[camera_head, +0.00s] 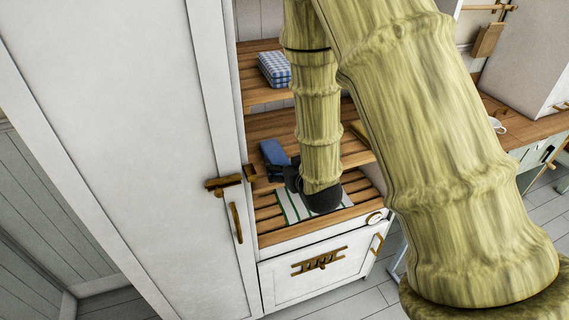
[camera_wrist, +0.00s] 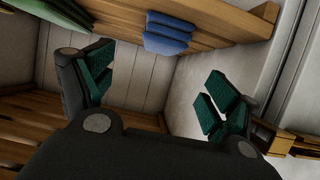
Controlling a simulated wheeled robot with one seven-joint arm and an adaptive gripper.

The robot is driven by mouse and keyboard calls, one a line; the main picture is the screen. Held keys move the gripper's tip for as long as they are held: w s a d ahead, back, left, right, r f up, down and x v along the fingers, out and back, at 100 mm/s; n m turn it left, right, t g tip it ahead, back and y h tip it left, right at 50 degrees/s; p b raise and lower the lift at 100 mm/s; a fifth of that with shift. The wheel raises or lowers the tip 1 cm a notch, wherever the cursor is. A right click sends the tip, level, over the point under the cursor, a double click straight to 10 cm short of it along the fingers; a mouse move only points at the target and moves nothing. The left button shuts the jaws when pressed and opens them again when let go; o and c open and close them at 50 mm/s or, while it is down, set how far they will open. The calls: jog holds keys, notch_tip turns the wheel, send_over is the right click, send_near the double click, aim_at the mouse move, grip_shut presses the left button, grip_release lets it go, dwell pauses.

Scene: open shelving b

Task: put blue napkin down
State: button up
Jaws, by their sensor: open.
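The blue napkin (camera_head: 273,153) is folded and lies on the wooden shelving, at the left side beside the white cabinet wall. In the wrist view the folded blue napkin (camera_wrist: 168,32) rests on a wooden board near the top middle, beyond the fingertips. My gripper (camera_wrist: 157,78) is open, with its dark green finger pads wide apart and nothing between them. In the head view my gripper (camera_head: 281,173) is close to the napkin's lower end, partly hidden behind my dark wrist. The wrist view shows a gap between fingers and napkin.
A blue-and-white checked cloth (camera_head: 274,68) lies on the upper shelf. A green-striped white cloth (camera_head: 291,205) lies on the lower slatted shelf, partly under my wrist. The white cabinet door (camera_head: 168,120) stands close at left. A counter (camera_head: 520,128) is at right.

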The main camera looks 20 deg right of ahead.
jog(key=shift+s+r, duration=0.2)
jog(key=shift+s, duration=0.5)
jog(key=s+f+g, duration=0.2)
jog(key=s+f, duration=0.2)
jog(key=f, duration=0.3)
jog(key=s+f+g, duration=0.2)
jog(key=s+f, duration=0.2)
jog(key=f, duration=0.3)
jog(key=s+f+g, duration=0.4)
jog(key=s+f, duration=0.6)
jog(key=s, duration=0.4)
jog(key=s+f+g, duration=0.5)
jog(key=s+f, duration=0.5)
jog(key=s, duration=0.5)
jog(key=shift+s+f+m+g, duration=0.15)
jog(key=shift+m+g, duration=0.15)
jog(key=shift+m, duration=0.1)
